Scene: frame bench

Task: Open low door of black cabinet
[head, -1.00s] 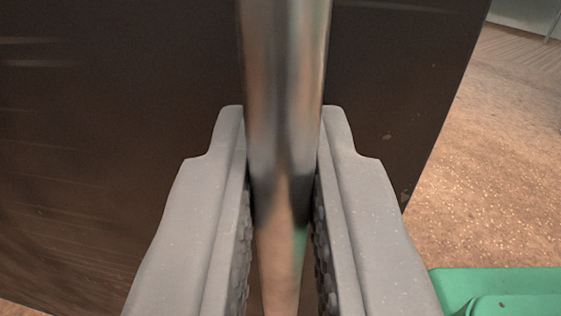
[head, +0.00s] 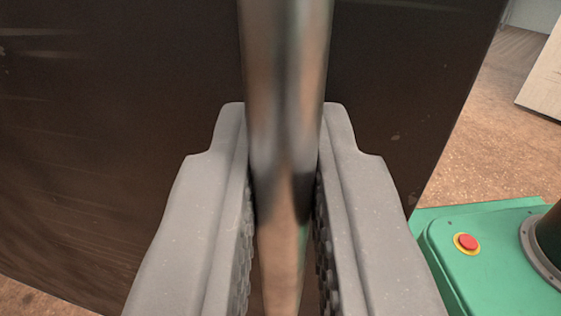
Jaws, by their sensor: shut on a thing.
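The dark door (head: 130,130) of the black cabinet fills most of the head view, with floor showing past its right edge and at the lower left. A shiny metal bar handle (head: 288,60) runs upright in front of it. My gripper (head: 284,180) is shut on the handle, one grey finger on each side. The fingers hide part of the door behind them. The rest of the cabinet cannot be made out.
My green base (head: 490,265), with a red button, shows at the lower right, close to the door's edge. Brown speckled floor (head: 480,150) lies clear beyond it. A pale panel (head: 545,80) stands at the far right.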

